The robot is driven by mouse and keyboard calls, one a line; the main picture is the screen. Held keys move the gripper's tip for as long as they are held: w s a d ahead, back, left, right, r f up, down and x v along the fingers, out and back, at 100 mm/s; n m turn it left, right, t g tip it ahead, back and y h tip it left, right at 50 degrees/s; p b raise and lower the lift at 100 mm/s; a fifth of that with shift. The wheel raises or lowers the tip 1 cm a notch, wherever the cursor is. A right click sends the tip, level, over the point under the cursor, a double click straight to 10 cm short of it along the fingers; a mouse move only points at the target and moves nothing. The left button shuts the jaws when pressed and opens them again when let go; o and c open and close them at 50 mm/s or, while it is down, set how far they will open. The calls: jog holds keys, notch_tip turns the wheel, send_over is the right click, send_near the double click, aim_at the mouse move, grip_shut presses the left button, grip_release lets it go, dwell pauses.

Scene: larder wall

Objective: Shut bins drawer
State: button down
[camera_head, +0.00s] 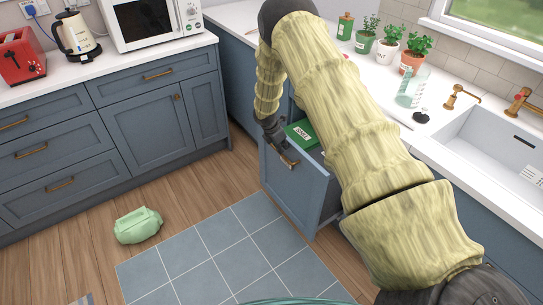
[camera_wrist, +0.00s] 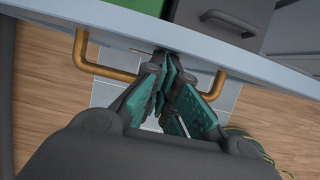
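The bins drawer (camera_head: 290,192) has a blue-grey front and stands pulled out from under the counter. Inside it is a green bin lid with a white label (camera_head: 300,132); in the wrist view the green lid (camera_wrist: 100,12) is beside a dark grey bin (camera_wrist: 215,18). The drawer's brass bar handle (camera_wrist: 105,70) runs across the outside of the front. My gripper (camera_wrist: 168,68) is at the middle of this handle, its teal-padded fingers close together and hiding that part of the bar. It looks shut on the handle. In the head view my gripper (camera_head: 280,148) is at the drawer's top edge.
A pale green bag-like object (camera_head: 138,225) lies on the wooden floor, left of a grey-blue tiled mat (camera_head: 225,250). Blue cabinets (camera_head: 145,125) line the left. Potted plants (camera_head: 388,45), a soap bottle (camera_head: 412,88) and a sink (camera_head: 500,150) are on the right counter. Floor before the drawer is clear.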

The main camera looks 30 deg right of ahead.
jog(key=w+d+b, duration=0.1)
jog(key=d+b, duration=0.1)
jog(key=d, duration=1.3)
jog(key=shift+w, duration=0.1)
